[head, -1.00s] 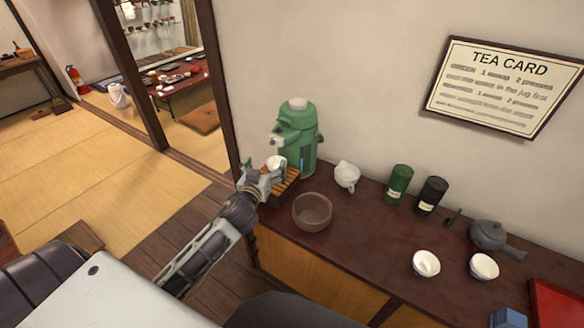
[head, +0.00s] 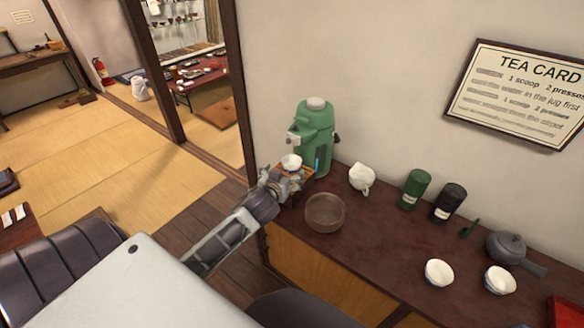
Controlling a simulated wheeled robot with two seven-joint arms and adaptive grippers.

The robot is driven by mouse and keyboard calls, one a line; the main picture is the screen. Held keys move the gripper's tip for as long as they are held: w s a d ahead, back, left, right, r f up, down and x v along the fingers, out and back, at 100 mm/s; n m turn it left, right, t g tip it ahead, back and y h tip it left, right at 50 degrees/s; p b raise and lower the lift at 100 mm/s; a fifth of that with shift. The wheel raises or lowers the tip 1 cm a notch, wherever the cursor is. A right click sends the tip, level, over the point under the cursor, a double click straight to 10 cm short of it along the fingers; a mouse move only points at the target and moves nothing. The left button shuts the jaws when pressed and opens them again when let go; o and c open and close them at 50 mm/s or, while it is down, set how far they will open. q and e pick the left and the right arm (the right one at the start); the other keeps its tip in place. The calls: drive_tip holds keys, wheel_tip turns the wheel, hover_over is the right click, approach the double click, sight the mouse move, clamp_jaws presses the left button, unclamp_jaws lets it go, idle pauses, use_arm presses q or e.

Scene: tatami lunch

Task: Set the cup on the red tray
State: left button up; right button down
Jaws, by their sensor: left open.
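A small white cup (head: 291,161) stands at the spout side of the green dispenser (head: 316,135), on or just above a slatted wooden stand (head: 306,175). My left gripper (head: 286,176) is open right at the near side of this cup; whether its fingers touch the cup is too small to tell. Two more white cups, a left one (head: 438,273) and a right one (head: 500,281), stand on the dark counter. The red tray (head: 568,312) shows only as a corner at the lower right edge. My right gripper is not in view.
A brown bowl (head: 325,212) stands close to my left gripper. A white jug (head: 362,178), a green canister (head: 414,189), a black canister (head: 449,203) and a grey teapot (head: 507,247) line the wall side. The counter (head: 385,240) is clear between bowl and cups.

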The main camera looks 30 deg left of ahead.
use_arm(q)
approach(294, 158)
drive_tip(key=shift+w+f, duration=0.45)
drive_tip(key=shift+w, duration=0.1)
idle(0.6)
drive_tip(key=shift+w, duration=0.1)
drive_tip(key=shift+a+x, duration=0.25)
drive_tip(key=shift+x, duration=2.15)
drive_tip(key=shift+c, duration=0.4)
drive_tip(key=shift+r, duration=0.1)
drive_tip(key=c, duration=1.2)
drive_tip(key=shift+r, duration=0.15)
